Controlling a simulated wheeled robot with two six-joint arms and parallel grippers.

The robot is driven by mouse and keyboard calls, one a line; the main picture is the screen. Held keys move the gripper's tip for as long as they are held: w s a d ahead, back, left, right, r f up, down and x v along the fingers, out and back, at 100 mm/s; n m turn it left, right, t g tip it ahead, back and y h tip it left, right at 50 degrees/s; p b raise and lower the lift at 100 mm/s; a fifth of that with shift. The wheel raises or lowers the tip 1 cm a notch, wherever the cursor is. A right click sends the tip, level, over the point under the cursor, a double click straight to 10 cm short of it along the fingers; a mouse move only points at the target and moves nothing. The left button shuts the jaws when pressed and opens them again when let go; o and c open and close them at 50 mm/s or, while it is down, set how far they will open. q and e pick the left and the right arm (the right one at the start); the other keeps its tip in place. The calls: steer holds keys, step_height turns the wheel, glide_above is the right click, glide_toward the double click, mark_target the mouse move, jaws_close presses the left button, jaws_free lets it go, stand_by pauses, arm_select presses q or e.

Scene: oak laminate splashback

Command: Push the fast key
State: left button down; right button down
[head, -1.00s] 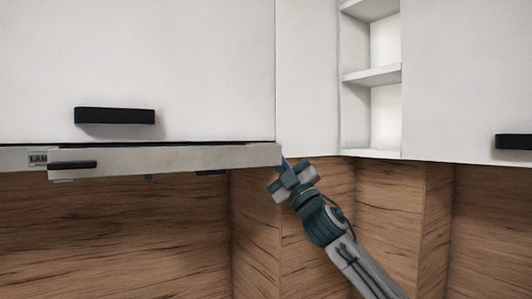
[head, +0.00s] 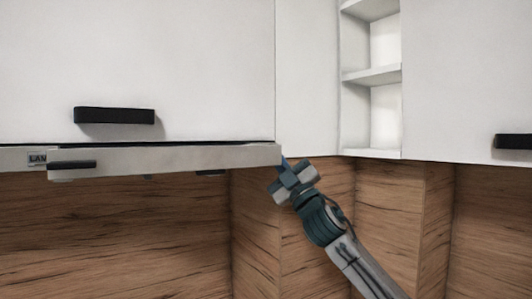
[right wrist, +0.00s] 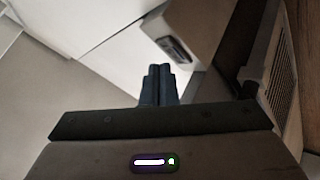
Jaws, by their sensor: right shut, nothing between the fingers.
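A slim pale range hood (head: 190,160) runs under the white wall cabinet, with its right end near the middle of the head view. In the right wrist view a dark rounded panel (right wrist: 174,48) sits on a grey-brown face just beyond my fingertips; I cannot read any markings, so I cannot tell which key is the fast one. My right gripper (head: 285,163) is shut and empty, close to the hood's right front corner. Its closed dark fingers also show in the right wrist view (right wrist: 158,72), pointing toward the panel; contact cannot be told. My left gripper is not in view.
A white cabinet with a black handle (head: 114,116) is above the hood. A black bar (head: 72,165) and a small label (head: 37,159) are at its left. Open shelves (head: 372,76) stand to the right. The wood splashback (head: 130,225) is behind; a vented grille (right wrist: 283,82) lies right in the wrist view.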

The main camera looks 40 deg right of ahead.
steer(key=shift+w, duration=0.1)
steer(key=shift+w+p, duration=0.4)
steer(key=shift+w+d, duration=0.1)
stand_by(0.6)
steer(key=shift+s+b, duration=0.55)
steer(key=shift+s, duration=0.1)
